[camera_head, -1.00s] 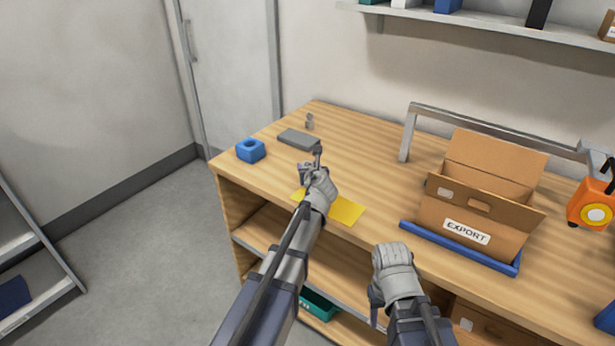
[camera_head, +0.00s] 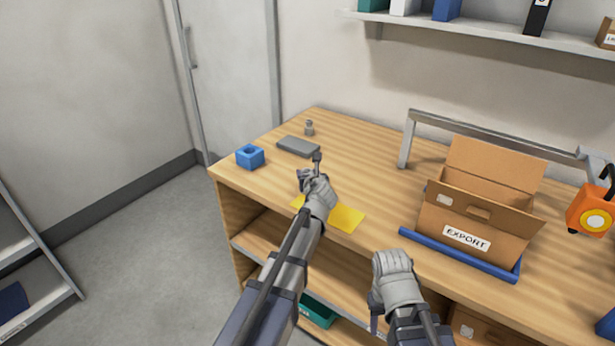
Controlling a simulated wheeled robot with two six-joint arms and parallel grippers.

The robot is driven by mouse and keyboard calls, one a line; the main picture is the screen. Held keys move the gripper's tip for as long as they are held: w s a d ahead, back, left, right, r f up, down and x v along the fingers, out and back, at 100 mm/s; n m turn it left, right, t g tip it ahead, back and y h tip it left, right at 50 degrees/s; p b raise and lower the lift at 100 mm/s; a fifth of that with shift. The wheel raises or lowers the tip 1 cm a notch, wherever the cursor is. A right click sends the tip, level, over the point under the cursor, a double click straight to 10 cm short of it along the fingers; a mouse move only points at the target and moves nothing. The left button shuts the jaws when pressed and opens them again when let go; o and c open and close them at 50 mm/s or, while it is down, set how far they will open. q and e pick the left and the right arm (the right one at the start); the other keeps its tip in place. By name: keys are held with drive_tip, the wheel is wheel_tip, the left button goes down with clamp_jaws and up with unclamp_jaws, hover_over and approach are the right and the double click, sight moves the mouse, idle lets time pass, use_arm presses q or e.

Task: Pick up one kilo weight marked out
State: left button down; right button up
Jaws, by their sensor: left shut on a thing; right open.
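My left gripper (camera_head: 315,172) is above the yellow sheet (camera_head: 347,217) near the table's front edge. It is shut on a small grey metal piece (camera_head: 317,157) that sticks up from its fingers. The piece looks like a weight, but its marking is too small to read and its lower part is hidden by the fingers. Another small grey weight (camera_head: 309,128) stands upright on the table behind a flat grey slab (camera_head: 298,146). My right gripper (camera_head: 376,300) is open, low in front of the table's front edge, and shows nothing in it.
A blue block with a round hole (camera_head: 250,157) sits at the table's left corner. An open cardboard box labelled EXPORT (camera_head: 488,215) stands in a blue tray (camera_head: 420,247) to the right. A grey metal rail (camera_head: 450,121) and an orange device (camera_head: 590,209) are behind and beside it.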

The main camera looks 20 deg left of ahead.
wheel_tip(320, 180, up, 10)
drive_tip(key=p, duration=0.9)
drive_tip(key=shift+p, duration=0.35)
drive_tip(key=shift+w+a, duration=0.1)
